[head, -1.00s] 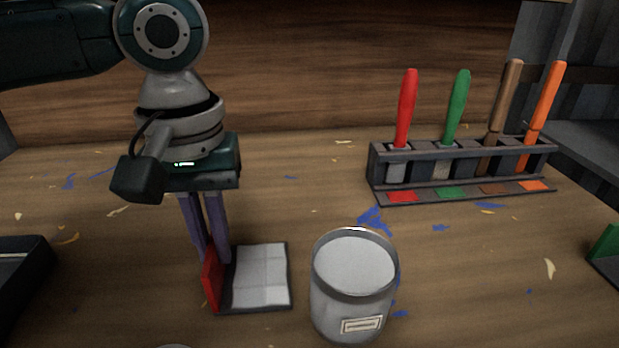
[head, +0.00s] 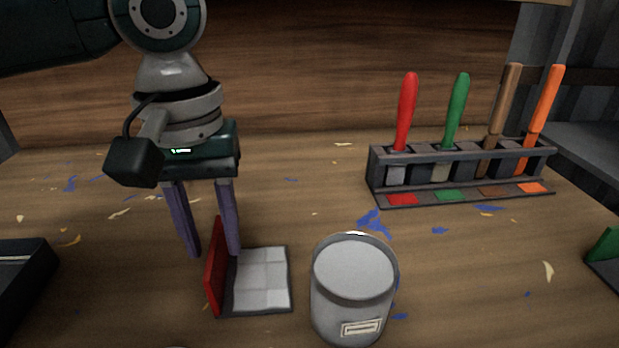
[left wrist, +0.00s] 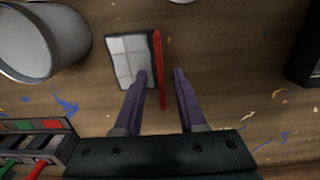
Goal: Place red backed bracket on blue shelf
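The red backed bracket (head: 262,280) rests on the wooden table, its pale tiled base flat and its red back (head: 213,268) upright on the left side. It also shows in the left wrist view (left wrist: 130,55). My left gripper (head: 213,253) is open at the red back, with one purple finger on each side of it and visible gaps. In the left wrist view the red back lies between the spread fingertips (left wrist: 160,73). No blue shelf is seen in these frames. My right gripper is not in view.
A grey metal can (head: 352,288) stands close right of the bracket. A rack (head: 455,165) with red, green, brown and orange handled tools stands at the back right. A dark tray (head: 22,285) is at the left edge, a green piece (head: 606,245) at the right edge. Flakes litter the table.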

